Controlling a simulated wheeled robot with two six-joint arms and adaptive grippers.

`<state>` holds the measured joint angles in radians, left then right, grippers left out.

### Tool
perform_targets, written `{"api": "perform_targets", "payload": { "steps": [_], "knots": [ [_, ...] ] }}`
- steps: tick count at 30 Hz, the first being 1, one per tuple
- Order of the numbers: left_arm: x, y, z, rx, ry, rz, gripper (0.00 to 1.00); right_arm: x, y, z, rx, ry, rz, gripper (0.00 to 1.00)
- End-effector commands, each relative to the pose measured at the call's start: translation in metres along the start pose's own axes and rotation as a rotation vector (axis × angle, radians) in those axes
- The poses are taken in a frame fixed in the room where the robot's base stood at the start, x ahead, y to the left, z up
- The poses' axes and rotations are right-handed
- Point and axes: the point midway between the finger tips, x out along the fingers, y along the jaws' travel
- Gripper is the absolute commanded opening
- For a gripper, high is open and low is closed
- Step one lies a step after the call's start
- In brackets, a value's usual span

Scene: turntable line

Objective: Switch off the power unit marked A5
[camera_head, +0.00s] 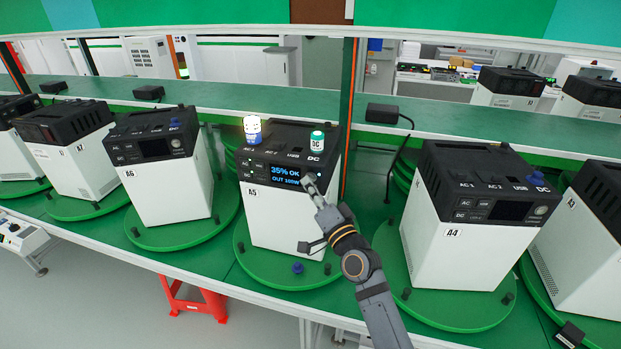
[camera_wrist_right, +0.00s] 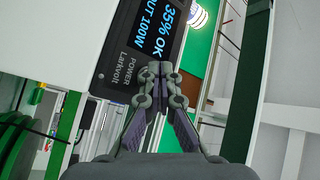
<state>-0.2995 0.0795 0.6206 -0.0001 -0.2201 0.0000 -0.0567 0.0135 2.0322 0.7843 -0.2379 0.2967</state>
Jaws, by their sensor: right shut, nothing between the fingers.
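The power unit marked A5 (camera_head: 285,206) stands on a green turntable in the middle of the head view, white below and black on top. Its display (camera_head: 286,174) is lit and reads 35% OK with an OUT line in watts. The display also shows in the right wrist view (camera_wrist_right: 165,25), beside the words POWER and Larkvolt. My right gripper (camera_head: 308,181) is shut and empty, at the right end of the front panel. Its fingertips (camera_wrist_right: 161,68) cover the panel by the word POWER. The power button is hidden, and I cannot tell whether they touch it. My left gripper is out of view.
A lit white lamp (camera_head: 252,129) and a green-white DC piece (camera_head: 317,141) stand on top of A5. Unit A6 (camera_head: 163,184) is to the left, unit A4 (camera_head: 464,247) to the right.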

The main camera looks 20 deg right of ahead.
Motion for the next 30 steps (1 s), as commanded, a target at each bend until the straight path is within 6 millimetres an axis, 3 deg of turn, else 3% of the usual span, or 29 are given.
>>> {"api": "perform_targets", "payload": {
  "steps": [30],
  "knots": [
    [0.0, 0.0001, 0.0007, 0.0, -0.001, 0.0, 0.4, 0.0039, 0.003, -0.0026, 0.0, 0.0, 0.0, 0.0]
  ]
}}
